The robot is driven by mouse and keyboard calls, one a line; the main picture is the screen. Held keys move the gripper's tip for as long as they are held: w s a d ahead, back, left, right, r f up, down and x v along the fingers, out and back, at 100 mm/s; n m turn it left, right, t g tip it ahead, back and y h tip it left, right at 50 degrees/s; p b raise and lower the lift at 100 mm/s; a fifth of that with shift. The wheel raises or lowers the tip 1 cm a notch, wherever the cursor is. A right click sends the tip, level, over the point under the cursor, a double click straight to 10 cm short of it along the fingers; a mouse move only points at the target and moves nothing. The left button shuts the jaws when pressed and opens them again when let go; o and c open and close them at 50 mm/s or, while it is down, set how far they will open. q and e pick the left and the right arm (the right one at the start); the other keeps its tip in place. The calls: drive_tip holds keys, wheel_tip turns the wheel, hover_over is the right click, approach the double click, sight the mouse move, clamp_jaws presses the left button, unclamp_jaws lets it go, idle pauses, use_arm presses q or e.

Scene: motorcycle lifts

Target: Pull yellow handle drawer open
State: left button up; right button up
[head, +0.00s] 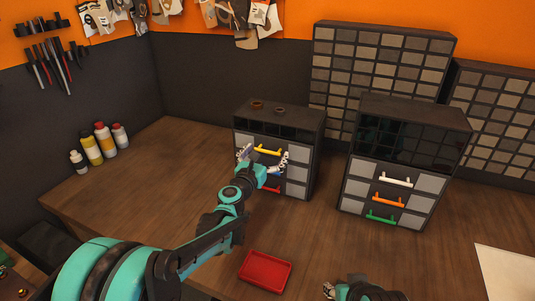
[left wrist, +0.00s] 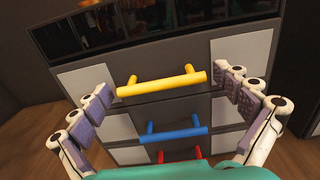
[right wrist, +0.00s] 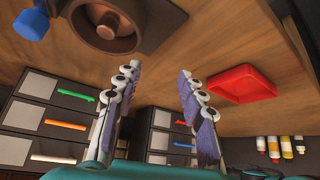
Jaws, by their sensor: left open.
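The yellow handle (head: 267,150) is on the top drawer of the left dark cabinet (head: 313,130). In the left wrist view the yellow handle (left wrist: 162,84) runs across between the fingers, above a blue handle (left wrist: 174,133) and a red one. The drawer front looks flush with the cabinet. My left gripper (head: 263,160) is open in front of this drawer, a finger on each side of the handle, not closed on it. My right gripper (right wrist: 158,85) is open and empty, low at the front of the bench; only part of it shows in the head view.
A second cabinet (head: 410,150) with white, orange and green handles stands to the right. A red tray (head: 265,271) lies on the bench front. Several bottles (head: 102,140) stand at the back left. Bench wood is clear between tray and cabinets.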

use_arm(q)
drive_tip(key=c, duration=1.4)
drive_tip(key=p+v, duration=0.1)
drive_tip(key=v, duration=1)
drive_tip(key=shift+s+a, duration=0.1)
drive_tip(key=shift+s, duration=0.2)
drive_tip(key=shift+c, duration=0.2)
drive_tip(key=o, duration=1.4)
drive_tip(key=shift+o, duration=0.2)
drive_tip(key=v, duration=1.2)
